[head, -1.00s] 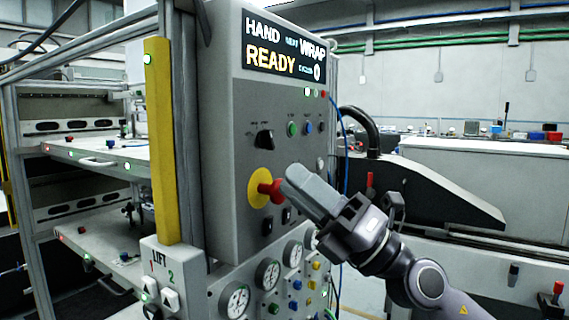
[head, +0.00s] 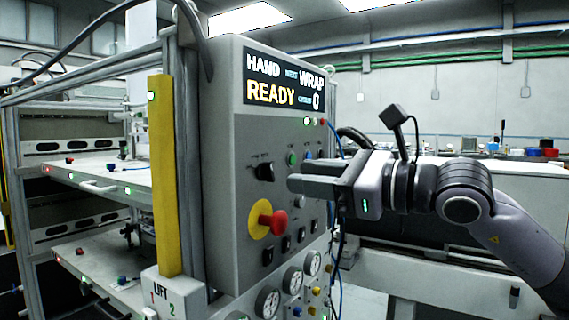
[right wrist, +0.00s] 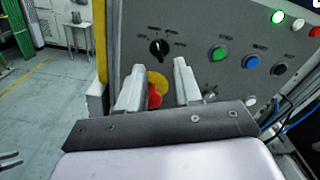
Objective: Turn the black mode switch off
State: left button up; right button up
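The black mode switch (head: 265,171) is a rotary knob on the grey control panel (head: 225,205), above the red emergency button (head: 279,221) with its yellow backing. In the right wrist view the switch (right wrist: 159,48) is a round black knob with a pale pointer mark near its top; small labels around it are unreadable. My right gripper (head: 292,185) is open and empty in front of the panel, right of the switch. Its two fingers (right wrist: 160,68) point toward the panel, with the switch beyond and between them, apart from it.
The red button (right wrist: 154,96) shows between the fingers in the right wrist view. A green button (right wrist: 218,53) and a blue button (right wrist: 250,62) are right of the switch. The display (head: 284,79) reads HAND, WRAP and READY. A yellow post (head: 162,175) stands left of the panel.

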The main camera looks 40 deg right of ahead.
aim_at(273, 173)
jog(key=shift+p+x, duration=1.9)
jog(key=shift+x, duration=0.5)
grip_shut()
